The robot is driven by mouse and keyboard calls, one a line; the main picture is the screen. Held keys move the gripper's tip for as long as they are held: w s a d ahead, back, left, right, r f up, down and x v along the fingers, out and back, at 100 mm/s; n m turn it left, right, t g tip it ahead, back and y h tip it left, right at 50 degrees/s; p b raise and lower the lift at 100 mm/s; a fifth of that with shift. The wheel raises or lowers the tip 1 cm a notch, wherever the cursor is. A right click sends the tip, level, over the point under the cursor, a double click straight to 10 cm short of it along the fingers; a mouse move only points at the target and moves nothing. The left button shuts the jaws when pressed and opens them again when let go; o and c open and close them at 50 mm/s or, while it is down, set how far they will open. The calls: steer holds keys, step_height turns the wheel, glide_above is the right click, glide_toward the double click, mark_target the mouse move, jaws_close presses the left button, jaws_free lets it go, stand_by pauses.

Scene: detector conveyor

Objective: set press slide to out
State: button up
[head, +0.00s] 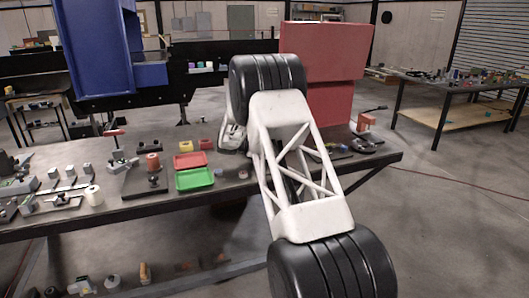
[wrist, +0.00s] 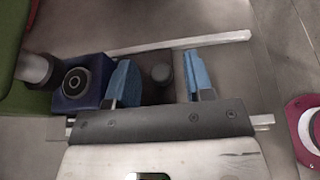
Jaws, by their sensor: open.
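My gripper (wrist: 158,82) is open in the wrist view, its two blue fingers apart. Between the fingers, lower down, is a dark block with a round dark knob (wrist: 161,74); this looks like the press slide, but I cannot be sure. I cannot tell whether the fingers touch it. A pale straight rail (wrist: 180,42) runs just beyond the fingertips. A dark blue block with a black ring (wrist: 76,82) sits just left of the left finger. In the head view my arm hides the gripper's fingers and the slide.
In the head view, red (head: 191,160) and green (head: 195,179) trays lie on the dark bench (head: 120,212), left of my arm. Several small fixtures crowd its left end. A red machine (head: 325,55) stands behind. In the wrist view, a red-rimmed round part (wrist: 303,125) is at right.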

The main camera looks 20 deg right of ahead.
jaws_close()
steer(key=s, duration=1.2)
steer(key=shift+s, duration=0.7)
jaws_free()
